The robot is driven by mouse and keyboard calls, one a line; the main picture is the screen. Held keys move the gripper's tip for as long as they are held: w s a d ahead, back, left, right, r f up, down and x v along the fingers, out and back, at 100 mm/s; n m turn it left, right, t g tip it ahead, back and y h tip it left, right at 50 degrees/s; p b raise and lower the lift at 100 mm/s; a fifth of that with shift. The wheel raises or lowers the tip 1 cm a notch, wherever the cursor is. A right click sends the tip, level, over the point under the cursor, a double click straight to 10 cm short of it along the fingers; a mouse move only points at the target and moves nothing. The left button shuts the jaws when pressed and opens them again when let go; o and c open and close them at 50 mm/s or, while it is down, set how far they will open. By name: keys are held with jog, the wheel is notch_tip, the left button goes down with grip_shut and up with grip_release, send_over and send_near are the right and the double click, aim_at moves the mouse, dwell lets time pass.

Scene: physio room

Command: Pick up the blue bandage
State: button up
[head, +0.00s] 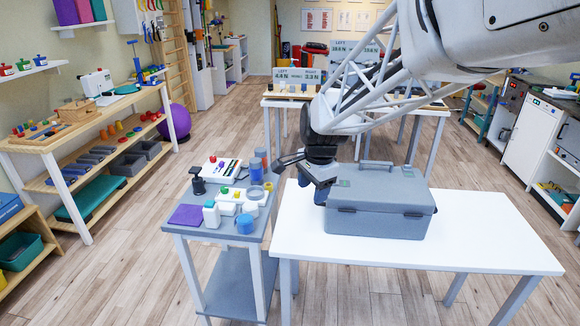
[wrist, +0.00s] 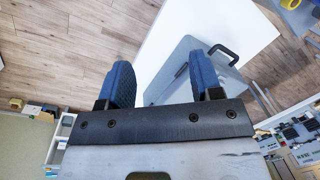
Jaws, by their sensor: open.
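A blue roll (head: 245,223), which looks like the blue bandage, stands at the front right corner of the small grey cart (head: 190,232) in the head view. White rolls and a white bottle stand close beside it. The blue roll cannot be made out in the wrist view.
A grey case (head: 380,222) with a handle stands on the white table (head: 480,235), right beside my gripper. The table's right side is clear.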

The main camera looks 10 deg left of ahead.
jog(key=w+a+f+m, duration=0.3)
jog(key=w+a+f, duration=0.4)
jog(key=a, duration=0.4)
jog(key=m+g, duration=0.1)
jog(key=m, duration=0.2)
send_over(245, 218)
jog(key=f, duration=0.7)
jog(key=shift+w+d+f, duration=0.1)
jog(key=shift+d, duration=0.3)
jog(key=shift+f, duration=0.1)
jog(key=shift+a+f, duration=0.1)
jog(key=shift+f, duration=1.05)
jog(key=shift+s+a+f, duration=0.1)
jog(key=shift+a+f, duration=0.05)
jog(key=shift+f, duration=1.15)
jog(key=shift+s+a+f, duration=0.1)
jog(key=shift+a+f, duration=0.05)
jog(key=shift+f, duration=1.15)
